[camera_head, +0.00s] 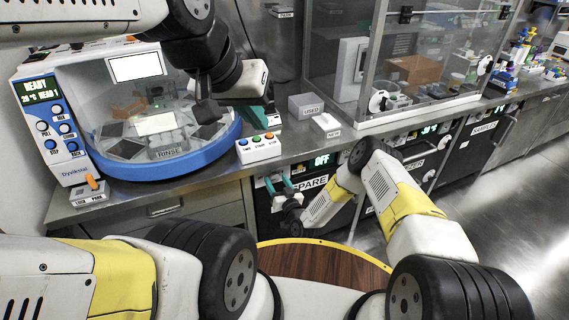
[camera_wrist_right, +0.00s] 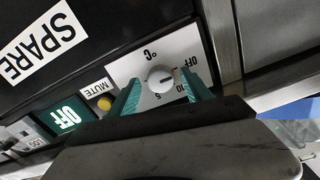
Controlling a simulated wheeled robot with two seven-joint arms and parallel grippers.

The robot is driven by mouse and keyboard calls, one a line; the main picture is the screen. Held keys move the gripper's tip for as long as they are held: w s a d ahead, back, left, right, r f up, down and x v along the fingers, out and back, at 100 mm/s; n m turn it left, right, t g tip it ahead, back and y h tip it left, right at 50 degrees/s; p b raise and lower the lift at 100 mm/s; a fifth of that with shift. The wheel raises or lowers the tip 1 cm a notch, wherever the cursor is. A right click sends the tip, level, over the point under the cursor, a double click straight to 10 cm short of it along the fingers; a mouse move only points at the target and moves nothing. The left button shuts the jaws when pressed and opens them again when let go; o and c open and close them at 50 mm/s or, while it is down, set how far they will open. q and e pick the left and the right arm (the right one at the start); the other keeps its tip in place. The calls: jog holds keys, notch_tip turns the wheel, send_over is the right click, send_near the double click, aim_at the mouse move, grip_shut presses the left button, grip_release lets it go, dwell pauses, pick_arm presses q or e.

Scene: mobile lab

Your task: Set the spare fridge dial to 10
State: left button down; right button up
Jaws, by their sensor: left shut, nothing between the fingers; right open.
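The spare fridge, labelled SPARE (camera_head: 307,187), is under the bench; its display (camera_wrist_right: 66,116) reads OFF. Its dial (camera_wrist_right: 160,78) is a small round pale knob on a white plate marked OFF, 5, 10 and °C. A dark mark on the knob points to the right of the wrist view, roughly toward OFF and 10; the exact setting is hard to tell. My right gripper (camera_wrist_right: 160,95) is open, its teal fingers on either side of the dial with visible gaps. It also shows in the head view (camera_head: 279,186). My left gripper (camera_head: 262,116) is shut and empty above the bench.
A yellow MUTE button (camera_wrist_right: 104,103) is close to one right finger. On the bench are a blue-based rinse machine (camera_head: 160,165), a small button box (camera_head: 258,148), a grey USED box (camera_head: 305,106) and a glass enclosure (camera_head: 400,70). Floor at the right is clear.

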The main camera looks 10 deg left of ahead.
jog(key=shift+w+a, duration=0.25)
jog(key=shift+w, duration=0.05)
grip_shut()
jog(key=shift+m, duration=0.3)
jog(key=m, duration=0.5)
jog(key=shift+d, duration=0.1)
jog(key=m, duration=0.6)
dwell(0.5)
